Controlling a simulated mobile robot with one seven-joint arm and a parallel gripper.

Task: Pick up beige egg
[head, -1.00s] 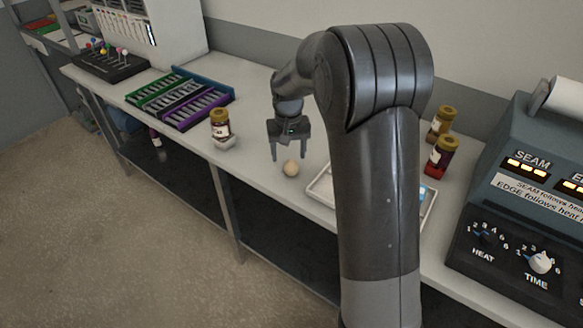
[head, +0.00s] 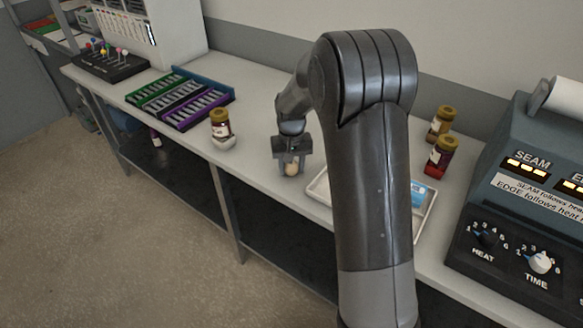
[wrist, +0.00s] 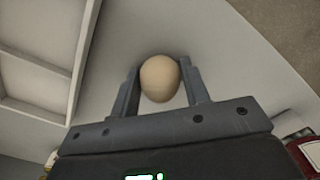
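The beige egg (head: 291,169) is on the white worktop near its front edge, left of the shallow white tray. My gripper (head: 292,170) points down over it, with one finger on each side. In the wrist view the egg (wrist: 160,79) sits between the two fingertips (wrist: 160,72). Both fingers look to be against its sides, so my gripper appears shut on it. I cannot see any clear lift off the worktop.
The white tray (head: 318,190) lies close on the right, partly behind my arm. A brown-capped jar (head: 220,124) stands to the left, with green (head: 160,88) and purple (head: 196,104) racks beyond. Two jars (head: 440,155) and a sealing machine (head: 525,190) are at right.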

